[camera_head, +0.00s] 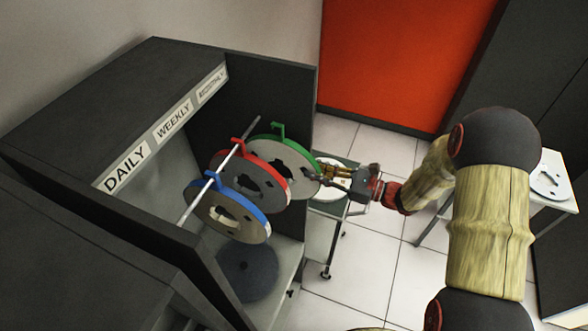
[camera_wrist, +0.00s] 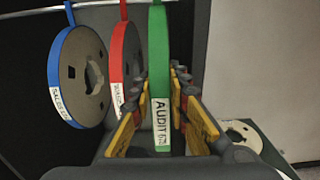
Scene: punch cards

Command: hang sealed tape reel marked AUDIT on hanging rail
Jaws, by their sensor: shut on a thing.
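The AUDIT tape reel has a green rim (camera_head: 262,143) with a hook on top. In the wrist view its label (camera_wrist: 161,124) reads AUDIT. My gripper (camera_head: 318,174) is shut on its right edge, with fingers on both sides of the rim in the wrist view (camera_wrist: 160,92). The hanging rail (camera_head: 193,203) is a thin pale rod inside the dark cabinet. The green hook shows a little right of the rail's far end, apparently apart from it; the depth between them is unclear. The reel hangs upright, behind the red reel.
A red reel (camera_head: 281,163) and a blue reel (camera_head: 257,214) hang on the rail by their hooks. Labels DAILY (camera_head: 127,166), WEEKLY and a third mark the cabinet (camera_head: 140,80). A dark disc (camera_head: 247,272) lies below.

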